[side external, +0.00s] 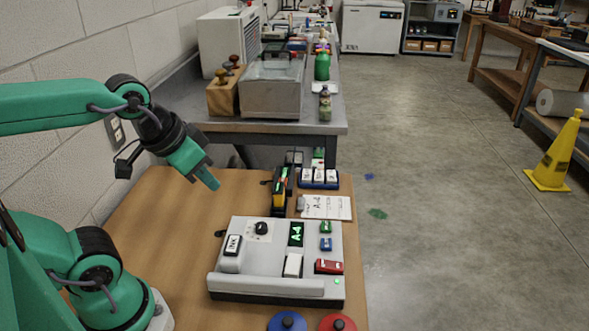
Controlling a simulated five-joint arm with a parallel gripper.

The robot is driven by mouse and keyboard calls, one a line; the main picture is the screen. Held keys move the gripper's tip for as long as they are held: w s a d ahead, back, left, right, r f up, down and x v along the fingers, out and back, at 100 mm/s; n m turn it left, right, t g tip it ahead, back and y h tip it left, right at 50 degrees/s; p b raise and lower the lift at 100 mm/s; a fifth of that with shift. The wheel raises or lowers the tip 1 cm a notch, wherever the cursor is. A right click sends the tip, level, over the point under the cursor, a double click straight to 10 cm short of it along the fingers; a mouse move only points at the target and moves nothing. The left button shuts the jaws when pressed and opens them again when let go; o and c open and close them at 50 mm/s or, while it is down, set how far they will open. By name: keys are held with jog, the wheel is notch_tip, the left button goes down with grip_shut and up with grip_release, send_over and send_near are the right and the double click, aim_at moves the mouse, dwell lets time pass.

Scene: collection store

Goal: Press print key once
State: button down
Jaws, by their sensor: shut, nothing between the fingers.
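A light grey machine (264,286) sits on the wooden table, with a dark display (296,234) reading "A-4" in green. Its top carries a black knob (261,228), a white raised key (293,265), a small green key (326,227), a small blue key (326,244) and a wide red key (329,267). A small green light glows below the red key. The lettering on the keys is too small to read, so I cannot tell which is the print key. My gripper (214,184) is shut and empty, above the table behind and left of the machine, apart from it.
A black-and-yellow device (279,192), a rack of white blocks (319,178) and a paper card (327,207) stand behind the machine. A blue disc (287,322) and a red disc (338,322) lie in front. The wooden table (165,225) is clear to the left.

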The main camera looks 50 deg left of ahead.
jog(key=shift+w, duration=0.15)
dwell(0.5)
jog(key=n+t+h, duration=0.1)
jog(key=n+t, duration=0.3)
jog(key=n, duration=0.4)
send_over(323, 228)
notch_tip(323, 228, down, 9)
jog(key=shift+f, duration=0.2)
jog(key=shift+w, duration=0.1)
jog(key=shift+f, duration=0.15)
jog(key=shift+f, duration=4.25)
jog(key=shift+a+f, duration=0.1)
jog(key=shift+f, duration=0.1)
jog(key=shift+f, duration=0.25)
